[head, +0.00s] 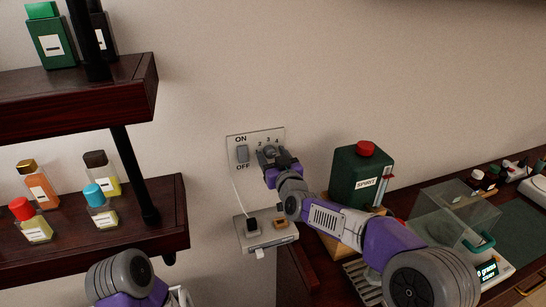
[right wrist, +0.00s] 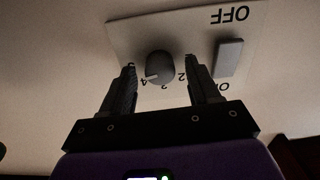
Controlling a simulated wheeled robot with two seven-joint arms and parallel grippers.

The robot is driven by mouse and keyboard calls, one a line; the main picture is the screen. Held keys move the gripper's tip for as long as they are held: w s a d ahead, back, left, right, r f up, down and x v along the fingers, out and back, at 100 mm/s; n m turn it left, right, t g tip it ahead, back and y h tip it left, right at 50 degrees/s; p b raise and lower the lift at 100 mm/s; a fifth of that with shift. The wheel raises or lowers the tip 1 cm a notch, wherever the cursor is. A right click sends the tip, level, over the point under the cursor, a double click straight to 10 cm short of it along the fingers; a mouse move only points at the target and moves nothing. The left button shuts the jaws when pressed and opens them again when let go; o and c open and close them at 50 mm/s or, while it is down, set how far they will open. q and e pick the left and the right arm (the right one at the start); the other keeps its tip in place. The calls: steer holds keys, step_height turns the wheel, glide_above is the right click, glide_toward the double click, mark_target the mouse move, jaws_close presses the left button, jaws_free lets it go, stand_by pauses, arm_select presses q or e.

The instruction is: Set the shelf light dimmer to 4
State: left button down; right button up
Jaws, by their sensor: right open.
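The dimmer is a round grey knob (head: 269,152) on a pale wall plate (head: 235,138), right of the ON/OFF switch (head: 242,154). The right wrist view shows the knob (right wrist: 160,66) upside down with numbers around it. Its white pointer line faces lower left in that view, roughly toward the 4. My right gripper (head: 272,163) is at the plate. In the right wrist view its open fingers (right wrist: 160,64) stand on either side of the knob, with a visible gap on each side. Of my left arm only a part shows at bottom left; its fingers are not seen.
An outlet box (head: 262,240) with plugs is below the plate. A dark shelf (head: 100,240) with small bottles is at left. A green SPIRIT can (head: 357,175) and a clear box on a scale (head: 450,215) stand on the counter at right.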

steer(key=shift+c, duration=0.4)
steer(key=c, duration=1)
steer(key=shift+o, duration=0.2)
steer(key=shift+n, duration=0.3)
steer(key=shift+n+b, duration=0.35)
steer(key=shift+n, duration=0.65)
steer(key=shift+n+b, duration=0.4)
steer(key=shift+n, duration=1.5)
steer(key=o, duration=1)
